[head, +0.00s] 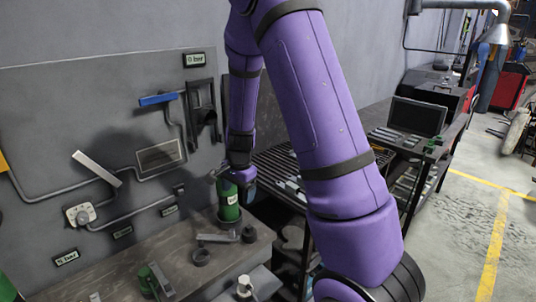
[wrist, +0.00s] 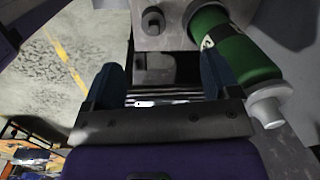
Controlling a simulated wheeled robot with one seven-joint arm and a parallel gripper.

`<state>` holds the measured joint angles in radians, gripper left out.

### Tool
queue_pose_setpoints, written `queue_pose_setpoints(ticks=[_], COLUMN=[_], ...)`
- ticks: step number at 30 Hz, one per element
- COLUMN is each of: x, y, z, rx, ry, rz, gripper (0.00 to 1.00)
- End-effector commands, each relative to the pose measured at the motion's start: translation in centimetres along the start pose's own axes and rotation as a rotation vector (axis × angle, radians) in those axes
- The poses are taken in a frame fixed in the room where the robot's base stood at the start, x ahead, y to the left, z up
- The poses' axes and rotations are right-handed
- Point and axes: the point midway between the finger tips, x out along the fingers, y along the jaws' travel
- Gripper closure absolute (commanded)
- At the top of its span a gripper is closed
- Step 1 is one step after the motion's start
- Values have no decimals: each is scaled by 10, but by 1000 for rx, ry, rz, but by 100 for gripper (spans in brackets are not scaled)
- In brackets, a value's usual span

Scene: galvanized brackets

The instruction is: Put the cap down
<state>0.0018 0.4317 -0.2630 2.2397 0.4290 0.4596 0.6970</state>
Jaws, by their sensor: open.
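My gripper (wrist: 162,78) is open, with its two dark fingers apart in the wrist view and nothing held between them. In the head view my gripper (head: 238,180) is at the green canister (head: 229,205), which stands on the bench by the wall. A green bottle (wrist: 238,48) with a pale grey end piece (wrist: 268,106) shows beside the right finger in the wrist view. I cannot tell whether that end piece is the cap. A dark ring (head: 201,257) lies on the bench, and I cannot tell what it is.
A grey metal bracket (head: 218,238) lies on the bench (head: 180,262) near the canister. A small green-based item (head: 152,282) and a white-topped piece (head: 244,287) are at the front. A slatted rack stands to the right.

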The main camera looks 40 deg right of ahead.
Motion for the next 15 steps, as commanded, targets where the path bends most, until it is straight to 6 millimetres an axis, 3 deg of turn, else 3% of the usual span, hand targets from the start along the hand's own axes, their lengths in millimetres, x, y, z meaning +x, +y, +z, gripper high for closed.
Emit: queue_pose_setpoints(ticks=[1, 3, 8, 15], x=[-21, -46, -98, -169], y=[-1, 1, 11, 40], z=[9, 20, 45, 82], rx=[-51, -124, -297, -556], ry=[-5, -10, -11, 23], rz=[-27, -53, -107, -175], gripper=[18, 18, 18, 18])
